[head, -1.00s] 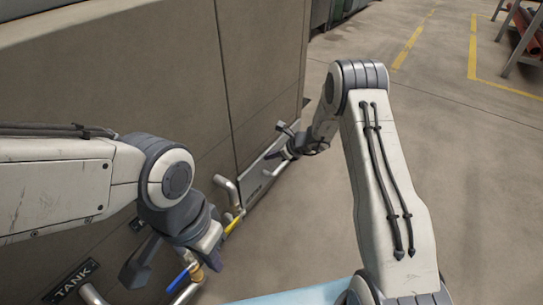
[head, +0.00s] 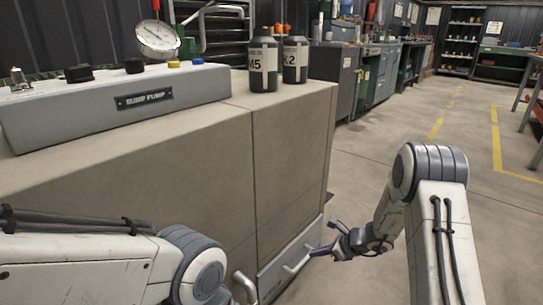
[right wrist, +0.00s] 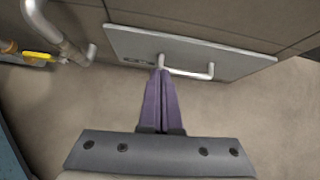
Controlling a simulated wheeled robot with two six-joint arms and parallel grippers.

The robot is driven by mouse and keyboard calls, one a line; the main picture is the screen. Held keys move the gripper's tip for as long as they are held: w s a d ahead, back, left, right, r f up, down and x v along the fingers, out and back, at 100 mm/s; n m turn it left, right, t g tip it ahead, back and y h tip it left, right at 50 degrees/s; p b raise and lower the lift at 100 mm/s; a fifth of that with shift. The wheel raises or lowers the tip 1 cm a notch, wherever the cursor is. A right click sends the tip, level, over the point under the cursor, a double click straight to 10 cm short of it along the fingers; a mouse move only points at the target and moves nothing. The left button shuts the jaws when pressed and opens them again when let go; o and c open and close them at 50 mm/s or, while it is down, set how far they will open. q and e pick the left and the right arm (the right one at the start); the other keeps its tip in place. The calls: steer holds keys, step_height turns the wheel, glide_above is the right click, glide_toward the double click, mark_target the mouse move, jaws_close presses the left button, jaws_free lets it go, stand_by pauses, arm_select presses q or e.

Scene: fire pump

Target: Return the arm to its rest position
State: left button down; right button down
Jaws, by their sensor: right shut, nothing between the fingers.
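My right gripper (head: 322,251) is in front of the low grey panel (head: 304,252) at the base of the cabinet, by its bar handle (head: 294,266). In the right wrist view my right gripper (right wrist: 160,76) has its two purple fingers together and empty. Their tips overlap the left end of the handle (right wrist: 190,72) in the picture; I cannot tell whether they touch it. My left arm (head: 195,265) comes in at the lower left, and its gripper is below the picture edge.
The beige cabinet (head: 215,155) carries a grey pump panel (head: 120,105) with a gauge (head: 157,38) and two dark bottles, M5 (head: 263,62) and K2 (head: 295,58). A bent pipe (right wrist: 55,28) stands left of my right gripper. Open floor (head: 370,150) lies to the right.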

steer(key=s+a+r+n+g+y+p, duration=0.1)
steer(key=s+a+r+n+g+p, duration=0.1)
steer(key=s+a+r+n, duration=0.3)
steer(key=s+a+r+n+g+p, duration=0.1)
steer(key=s+a+r+n, duration=0.1)
steer(key=a+r+n, duration=0.35)
steer(key=s+a+r+n+g+h+p, duration=0.1)
steer(key=s+a+r+n+g+p, duration=0.1)
steer(key=s+a+r+n, duration=0.45)
steer(key=s+a+r+n+g+h+p, duration=0.1)
steer(key=s+a+r+n+g+p, duration=0.15)
steer(key=s+r, duration=0.45)
steer(key=s+d+r+n+t+h+p, duration=0.1)
steer(key=s+d+r+n+h+p, duration=0.15)
steer(key=s+n, duration=0.5)
steer(key=s+d+r+n+t+h+p, duration=0.1)
steer(key=s+d+r+n+h, duration=0.2)
steer(key=s+n, duration=0.4)
step_height(320, 180, up, 38)
steer(key=m+p, duration=0.1)
steer(key=p, duration=3.6)
steer(key=shift+s+d+y+p, duration=0.2)
steer(key=shift+s+y+p, duration=0.15)
steer(key=shift+s+y, duration=0.1)
steer(key=shift+f, duration=0.1)
